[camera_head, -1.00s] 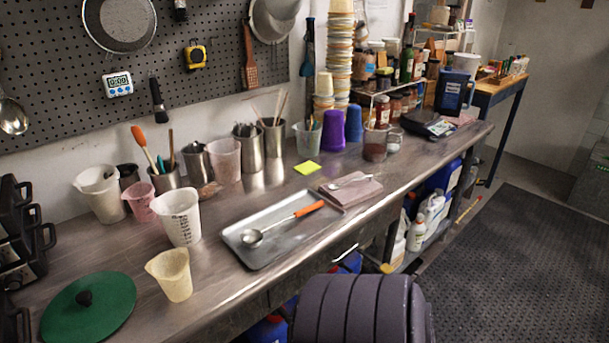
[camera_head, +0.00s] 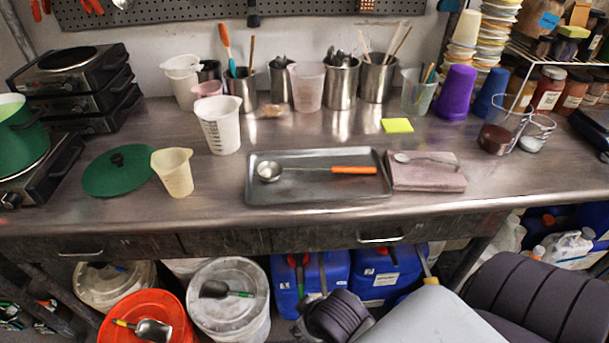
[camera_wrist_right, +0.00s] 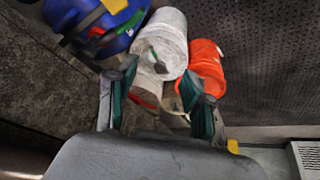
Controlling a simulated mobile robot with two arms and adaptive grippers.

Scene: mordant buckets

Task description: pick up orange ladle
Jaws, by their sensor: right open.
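The orange ladle (camera_head: 352,170) has an orange handle, a thin metal shaft and a round steel bowl. It lies in the grey metal tray (camera_head: 318,193) on the steel bench, bowl to the left and handle to the right. My right gripper (camera_wrist_right: 157,95) shows in the right wrist view with its two dark green-and-black fingers apart and nothing between them. It points at the buckets, away from the ladle, which is not in that view. My left gripper is not in view.
A folded pinkish cloth (camera_head: 425,178) with a small spoon lies right of the tray. A yellow beaker (camera_head: 175,172), a white measuring jug (camera_head: 220,125) and a green lid (camera_head: 122,171) stand left. Below are a white bucket (camera_head: 232,320) and an orange bucket (camera_head: 112,325).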

